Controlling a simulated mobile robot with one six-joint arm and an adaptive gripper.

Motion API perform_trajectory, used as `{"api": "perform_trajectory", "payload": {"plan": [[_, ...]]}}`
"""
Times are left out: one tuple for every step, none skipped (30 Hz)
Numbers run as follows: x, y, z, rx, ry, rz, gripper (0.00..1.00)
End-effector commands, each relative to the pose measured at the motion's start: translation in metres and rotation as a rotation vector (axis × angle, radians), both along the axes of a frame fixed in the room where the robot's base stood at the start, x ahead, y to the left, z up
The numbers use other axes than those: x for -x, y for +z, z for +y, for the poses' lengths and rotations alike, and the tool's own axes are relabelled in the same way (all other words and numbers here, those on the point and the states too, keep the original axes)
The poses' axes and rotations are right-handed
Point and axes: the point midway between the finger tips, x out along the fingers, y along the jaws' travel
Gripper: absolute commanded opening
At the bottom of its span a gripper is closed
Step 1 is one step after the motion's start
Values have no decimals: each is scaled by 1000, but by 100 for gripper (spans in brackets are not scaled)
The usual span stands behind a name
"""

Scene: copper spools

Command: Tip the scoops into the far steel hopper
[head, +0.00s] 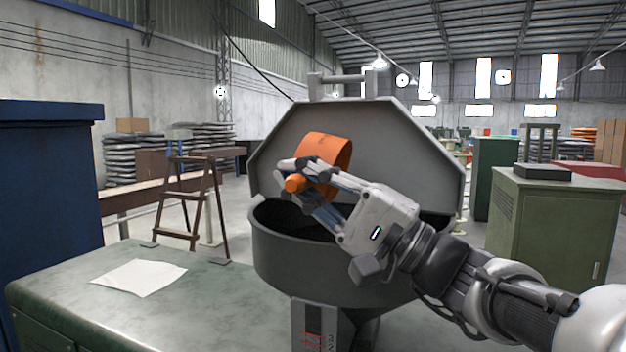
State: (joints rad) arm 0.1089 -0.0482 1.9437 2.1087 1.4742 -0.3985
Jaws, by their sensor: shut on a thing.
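My gripper (303,172) is shut on the handle of an orange scoop (336,150). The scoop is held in the air over the round steel hopper (300,262), and its body is tilted. Whether anything is in the scoop cannot be seen. The hopper is a dark grey round pan with a wide octagonal plate (420,165) standing up behind it. My gripper and arm hide part of its right rim. The inside of the hopper is dark, and its contents do not show.
A grey post with markings (318,328) stands below the hopper. A blue cabinet (50,210) is at far left, a brown ladder (186,198) behind, a green cabinet (553,215) at right.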

Motion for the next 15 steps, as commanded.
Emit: {"api": "perform_trajectory", "payload": {"plan": [[0,9,1,16,-1,5,0],[-1,10,1,26,-1,9,0],[-1,11,2,43,0,15,0],[-1,13,3,54,-1,18,0],[-1,14,4,66,0,23,0],[-2,15,5,82,-1,29,0],[-2,15,5,94,0,34,0],[-2,16,6,107,0,38,0],[-3,17,7,121,0,43,0],[-3,18,8,132,0,47,0],[-3,19,8,142,-1,51,0],[-4,20,9,157,-2,56,0],[-4,21,10,168,0,60,0],[-4,22,10,177,-1,63,0],[-4,24,11,191,0,69,0]]}}
